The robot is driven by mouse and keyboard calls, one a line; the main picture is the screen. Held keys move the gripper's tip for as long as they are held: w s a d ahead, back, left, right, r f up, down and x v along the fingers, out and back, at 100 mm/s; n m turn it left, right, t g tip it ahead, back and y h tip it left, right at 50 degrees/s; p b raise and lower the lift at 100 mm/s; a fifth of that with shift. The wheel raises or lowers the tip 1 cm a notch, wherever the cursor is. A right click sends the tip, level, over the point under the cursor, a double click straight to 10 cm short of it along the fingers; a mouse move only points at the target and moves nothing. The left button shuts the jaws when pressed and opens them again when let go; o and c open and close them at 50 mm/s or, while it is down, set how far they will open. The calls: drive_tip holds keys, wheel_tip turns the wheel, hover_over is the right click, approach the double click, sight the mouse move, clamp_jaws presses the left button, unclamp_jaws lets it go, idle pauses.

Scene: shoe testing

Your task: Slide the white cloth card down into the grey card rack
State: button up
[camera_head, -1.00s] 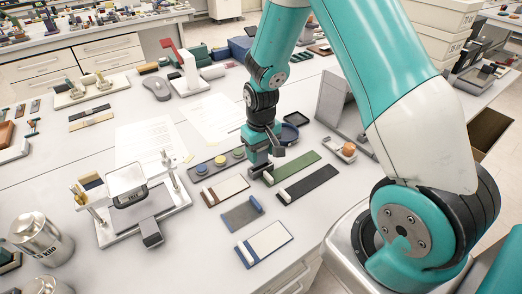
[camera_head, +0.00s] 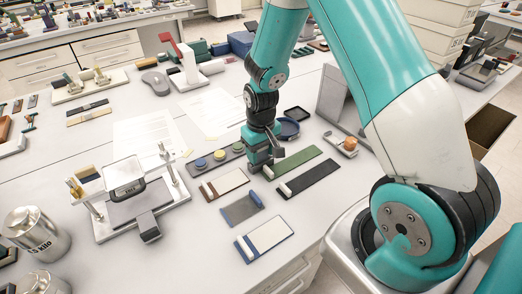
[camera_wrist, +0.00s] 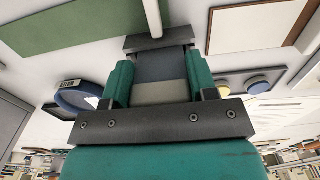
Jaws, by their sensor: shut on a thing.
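My gripper (camera_head: 259,166) is down at the near-left end of a green card (camera_head: 298,164) on the white table. In the wrist view its jaws (camera_wrist: 158,44) are shut at a white bar (camera_wrist: 152,17) beside the green card (camera_wrist: 75,25); the exact grip is hidden. Two pale cards lie flat, apart from my gripper: one with a brown border (camera_head: 225,184) and one with a blue edge (camera_head: 265,235). I cannot tell which is the white cloth card. I cannot clearly make out the grey card rack.
A black card (camera_head: 312,178) lies close to the right of my gripper, and a grey card (camera_head: 242,209) in front. A grey strip with coloured discs (camera_head: 216,160) stands close on the left. A weighing-like stand (camera_head: 135,205) and metal cans (camera_head: 38,238) are farther left.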

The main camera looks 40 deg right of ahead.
drive_tip(key=shift+f, duration=0.25)
drive_tip(key=o, duration=1)
drive_tip(key=shift+r, duration=0.1)
wheel_tip(320, 180, up, 17)
drive_tip(key=shift+r+b, duration=0.1)
drive_tip(key=shift+b, duration=1)
